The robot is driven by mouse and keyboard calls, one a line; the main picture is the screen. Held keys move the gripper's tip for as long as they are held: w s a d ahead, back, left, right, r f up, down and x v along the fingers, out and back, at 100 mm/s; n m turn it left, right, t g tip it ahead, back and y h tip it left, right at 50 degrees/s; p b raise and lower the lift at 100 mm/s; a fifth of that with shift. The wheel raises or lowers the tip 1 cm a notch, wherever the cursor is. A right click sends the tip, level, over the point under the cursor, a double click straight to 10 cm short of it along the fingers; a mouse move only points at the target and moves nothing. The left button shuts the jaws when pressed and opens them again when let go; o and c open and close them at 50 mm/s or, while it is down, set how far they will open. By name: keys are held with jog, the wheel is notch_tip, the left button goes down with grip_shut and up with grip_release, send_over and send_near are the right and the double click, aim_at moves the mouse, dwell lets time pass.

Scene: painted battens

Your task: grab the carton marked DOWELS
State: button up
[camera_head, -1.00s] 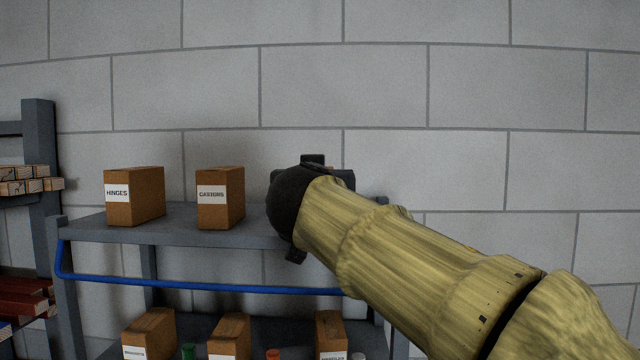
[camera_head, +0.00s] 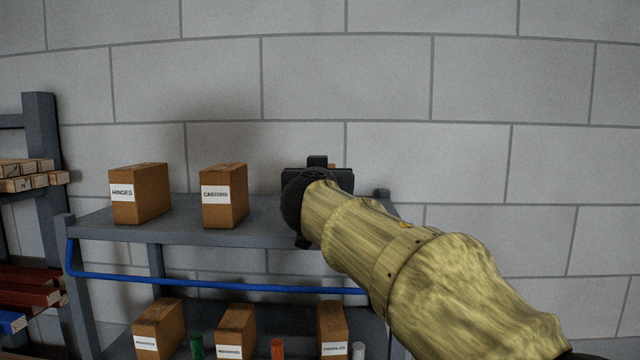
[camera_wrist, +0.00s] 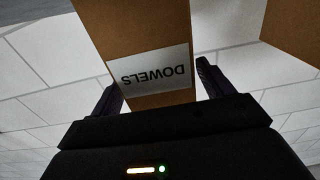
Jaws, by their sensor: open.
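In the wrist view the carton marked DOWELS (camera_wrist: 140,32) is brown with a white label and appears upside down. My gripper (camera_wrist: 158,85) is open, with one dark finger on each side of the carton's labelled end. I cannot tell whether either finger touches it. In the head view my gripper (camera_head: 318,175) is at the right end of the upper shelf, and my arm hides nearly all of the carton behind it.
The upper shelf (camera_head: 130,225) also holds cartons marked HINGES (camera_head: 150,195) and CASTORS (camera_head: 230,205). A blue bar (camera_head: 210,286) runs along the front below it. Several cartons and small coloured items stand on the lower shelf. Battens (camera_head: 30,297) lie on a rack at left.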

jog(key=shift+w+a, duration=0.1)
jog(key=shift+w, duration=0.6)
jog(key=shift+s, duration=0.1)
jog(key=c, duration=1.3)
jog(key=shift+r, duration=0.1)
notch_tip(320, 180, up, 18)
jog(key=p, duration=0.5)
jog(key=shift+p, duration=0.4)
